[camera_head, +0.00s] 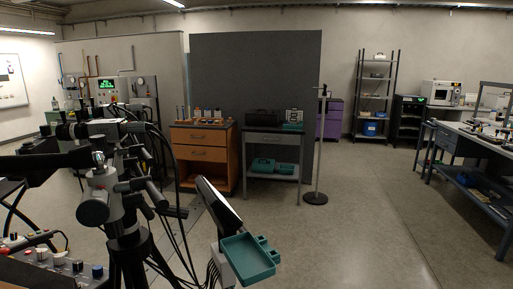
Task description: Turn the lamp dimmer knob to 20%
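A control box (45,277) stands at the bottom left corner, cut off by the frame edge. I cannot tell which of these, if any, is the lamp dimmer knob, and no dial marking or setting can be read. A black tilted panel (218,200) that may be a lamp stands to the right of the box. Neither of my grippers can be made out in this view.
A black stand with clamps and cables (125,215) crowds the left foreground. A teal tray (250,257) is at bottom centre. An orange drawer cabinet (204,152), a grey bench (272,140) and a pole stand (319,150) are behind. The floor (365,225) at right is clear.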

